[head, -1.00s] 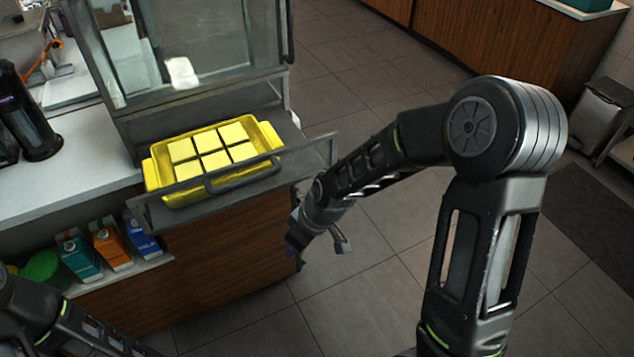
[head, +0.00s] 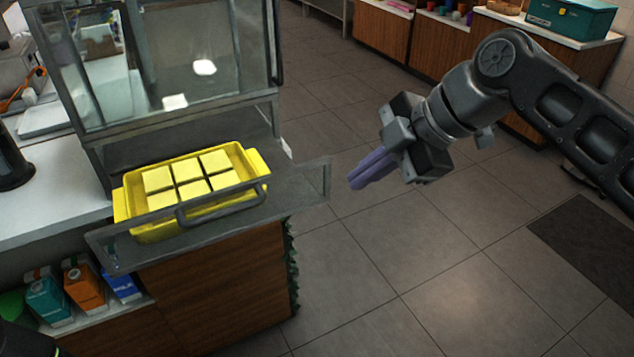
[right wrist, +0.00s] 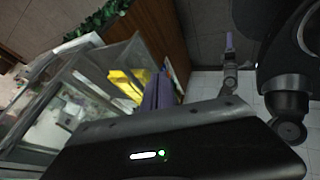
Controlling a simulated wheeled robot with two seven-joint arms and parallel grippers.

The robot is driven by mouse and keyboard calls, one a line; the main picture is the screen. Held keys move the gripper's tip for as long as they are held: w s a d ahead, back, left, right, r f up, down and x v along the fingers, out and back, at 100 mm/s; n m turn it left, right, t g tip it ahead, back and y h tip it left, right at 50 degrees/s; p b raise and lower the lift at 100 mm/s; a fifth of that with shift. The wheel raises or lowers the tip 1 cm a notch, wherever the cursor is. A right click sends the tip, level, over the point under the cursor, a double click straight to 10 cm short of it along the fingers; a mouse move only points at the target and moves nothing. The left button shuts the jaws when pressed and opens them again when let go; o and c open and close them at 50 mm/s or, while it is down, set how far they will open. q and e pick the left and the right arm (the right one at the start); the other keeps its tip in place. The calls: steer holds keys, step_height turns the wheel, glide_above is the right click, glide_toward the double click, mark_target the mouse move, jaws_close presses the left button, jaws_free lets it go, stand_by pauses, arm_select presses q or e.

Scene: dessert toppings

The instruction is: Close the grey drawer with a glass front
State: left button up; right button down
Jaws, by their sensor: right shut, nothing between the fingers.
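The grey drawer with a glass front (head: 300,190) is pulled out from the bottom of the glass display case. Its front panel with a dark bar handle (head: 225,204) faces me. A yellow tray (head: 150,228) with several pale yellow square pieces sits in the drawer. My right gripper (head: 356,183) has purple fingers, shut and empty. It is in the air to the right of the drawer's right end, not touching it. In the right wrist view the purple fingers (right wrist: 157,90) show near the yellow tray (right wrist: 125,85). My left gripper is not in view.
The glass display case (head: 180,60) stands behind the drawer on the counter. Several cartons (head: 85,288) stand on a shelf below left. A teal box (head: 570,18) sits on a far counter.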

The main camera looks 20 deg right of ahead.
steer(key=shift+f, duration=0.1)
glide_toward(299, 199)
step_height(299, 199, down, 4)
steer(key=a, duration=0.2)
steer(key=shift+w, duration=0.95)
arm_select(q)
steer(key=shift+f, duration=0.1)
arm_select(e)
steer(key=shift+w, duration=0.15)
